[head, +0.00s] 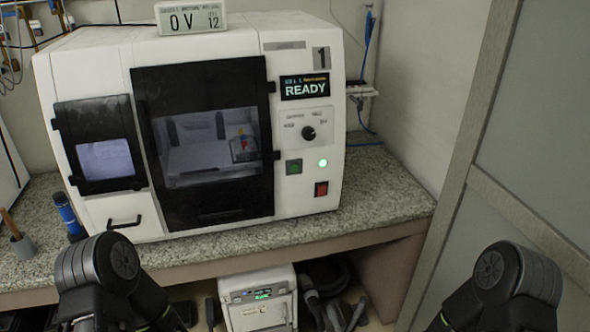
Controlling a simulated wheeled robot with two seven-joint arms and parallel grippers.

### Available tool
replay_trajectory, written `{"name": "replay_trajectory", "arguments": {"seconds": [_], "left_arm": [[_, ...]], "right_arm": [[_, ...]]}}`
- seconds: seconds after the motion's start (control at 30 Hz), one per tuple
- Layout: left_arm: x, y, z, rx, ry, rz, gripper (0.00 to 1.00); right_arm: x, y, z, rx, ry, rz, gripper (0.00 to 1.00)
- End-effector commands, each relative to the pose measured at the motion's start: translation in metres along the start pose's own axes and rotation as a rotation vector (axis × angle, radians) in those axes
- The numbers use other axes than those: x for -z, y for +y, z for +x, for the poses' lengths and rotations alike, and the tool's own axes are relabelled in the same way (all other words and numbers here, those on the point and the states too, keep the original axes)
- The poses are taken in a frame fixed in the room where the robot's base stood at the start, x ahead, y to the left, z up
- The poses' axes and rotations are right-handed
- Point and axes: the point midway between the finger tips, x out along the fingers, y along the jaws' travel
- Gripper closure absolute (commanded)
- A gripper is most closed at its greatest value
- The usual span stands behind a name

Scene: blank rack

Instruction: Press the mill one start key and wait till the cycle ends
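Mill one (105,65) is a white machine marked with a 1, standing on the speckled counter. Its display (305,87) reads READY. Below the display is a dial (308,132). Under the dial are a dark green square key (294,166), a lit round green light (323,163) and a red switch (321,189). Which of these is the start key is not legible. The dark-framed front door (205,200) looks shut, with a window into the chamber. Parts of my arms show at the lower left and lower right, well short of the mill. Neither gripper's fingers show.
A white sign (190,17) sits on the mill. A white unit (258,311) stands under the counter. A grey panel (525,150) rises at right. The counter right of the mill is clear.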

Motion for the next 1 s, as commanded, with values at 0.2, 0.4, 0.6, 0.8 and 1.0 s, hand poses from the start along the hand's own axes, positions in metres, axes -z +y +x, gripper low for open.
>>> {"name": "replay_trajectory", "arguments": {"seconds": [0.2,0.4,0.6,0.8,1.0], "left_arm": [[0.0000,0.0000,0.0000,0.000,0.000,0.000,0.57],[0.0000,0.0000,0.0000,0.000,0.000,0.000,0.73],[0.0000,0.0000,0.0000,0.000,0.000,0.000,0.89],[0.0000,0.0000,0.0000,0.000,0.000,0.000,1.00],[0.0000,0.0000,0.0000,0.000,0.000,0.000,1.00]], "right_arm": [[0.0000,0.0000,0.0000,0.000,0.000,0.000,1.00],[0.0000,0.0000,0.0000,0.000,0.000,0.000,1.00],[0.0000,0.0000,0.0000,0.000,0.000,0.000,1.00],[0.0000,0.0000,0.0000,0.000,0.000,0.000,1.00],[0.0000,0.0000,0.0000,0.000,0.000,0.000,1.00]]}}
